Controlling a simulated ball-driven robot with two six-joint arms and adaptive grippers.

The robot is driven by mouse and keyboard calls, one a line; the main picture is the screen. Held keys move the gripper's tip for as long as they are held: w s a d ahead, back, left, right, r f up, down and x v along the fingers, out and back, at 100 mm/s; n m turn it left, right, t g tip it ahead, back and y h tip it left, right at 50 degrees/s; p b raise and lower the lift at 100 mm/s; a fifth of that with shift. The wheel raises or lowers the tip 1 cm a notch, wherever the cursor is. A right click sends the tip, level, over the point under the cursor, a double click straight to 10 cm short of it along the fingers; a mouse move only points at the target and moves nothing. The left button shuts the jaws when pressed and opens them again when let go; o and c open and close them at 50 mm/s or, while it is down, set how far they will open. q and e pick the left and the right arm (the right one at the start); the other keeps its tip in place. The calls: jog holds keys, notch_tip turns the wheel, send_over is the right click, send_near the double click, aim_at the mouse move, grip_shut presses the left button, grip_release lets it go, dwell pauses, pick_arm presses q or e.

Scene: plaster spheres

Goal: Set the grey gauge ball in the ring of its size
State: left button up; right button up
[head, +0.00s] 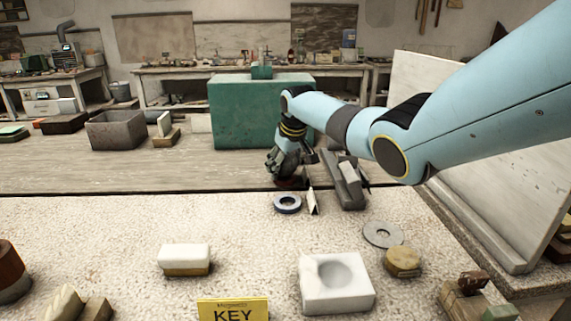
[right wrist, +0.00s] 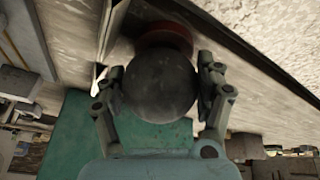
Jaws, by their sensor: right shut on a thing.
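My right gripper (head: 285,170) reaches to the far edge of the pale speckled slab, in front of the green box. In the right wrist view its two fingers (right wrist: 163,88) are shut on the dark grey ball (right wrist: 160,85), one on each side. A dark red round piece (right wrist: 165,38) shows just beyond the ball; I cannot tell whether they touch. In the head view the ball is not clearly distinguishable from the gripper. A dark blue-grey ring (head: 287,208) lies on the slab just nearer, and a flat light grey ring (head: 383,235) lies farther right. My left gripper is not in view.
A white block with a round hollow (head: 323,297), a yellow KEY sign (head: 233,310) and a white-topped block (head: 184,257) stand in front. A grey stepped block (head: 346,185) stands right of the gripper. The green box (head: 240,115) stands behind. The slab's left middle is clear.

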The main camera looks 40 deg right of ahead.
jog(key=shift+w+f, duration=0.1)
jog(key=shift+f, duration=0.25)
jog(key=o, duration=1.7)
jog(key=shift+o, duration=0.6)
jog(key=shift+f, duration=0.15)
jog(key=shift+r+p, duration=1.85)
jog(key=shift+r, duration=0.3)
jog(key=shift+f, duration=0.1)
